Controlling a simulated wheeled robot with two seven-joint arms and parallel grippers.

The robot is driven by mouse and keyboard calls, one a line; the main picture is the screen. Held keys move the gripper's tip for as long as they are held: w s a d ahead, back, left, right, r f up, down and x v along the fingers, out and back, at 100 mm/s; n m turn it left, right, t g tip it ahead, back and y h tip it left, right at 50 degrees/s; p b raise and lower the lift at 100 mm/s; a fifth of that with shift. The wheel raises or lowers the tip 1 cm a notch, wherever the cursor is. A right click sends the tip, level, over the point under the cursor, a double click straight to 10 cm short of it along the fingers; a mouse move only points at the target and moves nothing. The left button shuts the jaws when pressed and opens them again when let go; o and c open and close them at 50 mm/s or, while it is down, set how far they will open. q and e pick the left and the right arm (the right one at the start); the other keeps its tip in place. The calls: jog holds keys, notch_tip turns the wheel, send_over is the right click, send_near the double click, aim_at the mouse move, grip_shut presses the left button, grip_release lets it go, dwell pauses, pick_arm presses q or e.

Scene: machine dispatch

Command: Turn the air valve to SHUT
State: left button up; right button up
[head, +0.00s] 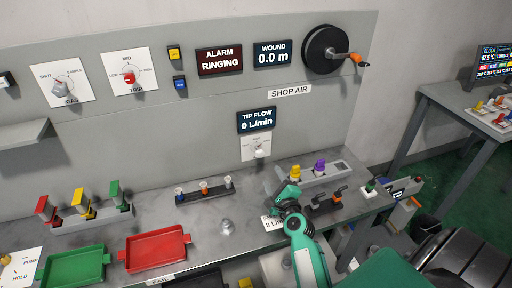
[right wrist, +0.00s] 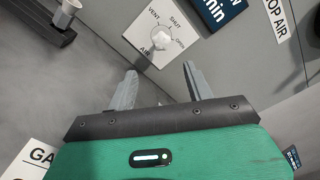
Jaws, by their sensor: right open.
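The air valve is a white knob (head: 260,153) on a white square plate (head: 247,146) on the grey panel, under the TIP FLOW display. In the right wrist view the knob (right wrist: 161,38) shows on its plate, marked VENT, SHUT, OPEN and AIR. I cannot tell for sure which mark it points to. My right gripper (right wrist: 159,72) is open, its two grey fingers apart and empty, with the knob ahead of the gap and not between them. In the head view the right gripper (head: 282,190) is over the bench, below and right of the valve. My left gripper is out of view.
The TIP FLOW display (head: 257,120) reads 0 L/min; the alarm display (head: 219,60) reads RINGING. A small rack (head: 205,189) stands on the bench left of the valve. Yellow and purple-topped parts (head: 319,166) stand right of it. Red (head: 154,253) and green (head: 75,268) trays lie front left.

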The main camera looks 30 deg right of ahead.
jog(key=shift+w+d, duration=0.1)
jog(key=shift+w, duration=0.2)
send_near(261, 155)
jog(key=shift+x, duration=1.2)
jog(key=b+x, duration=0.2)
jog(key=x, duration=0.5)
jog(key=shift+w+f, duration=0.1)
jog(key=shift+w, duration=0.15)
jog(key=shift+w+d, duration=0.1)
jog(key=shift+w, duration=0.4)
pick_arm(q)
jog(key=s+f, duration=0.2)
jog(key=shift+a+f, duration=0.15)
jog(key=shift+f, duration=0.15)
pick_arm(e)
jog(key=c, duration=1)
jog(key=shift+o, duration=0.2)
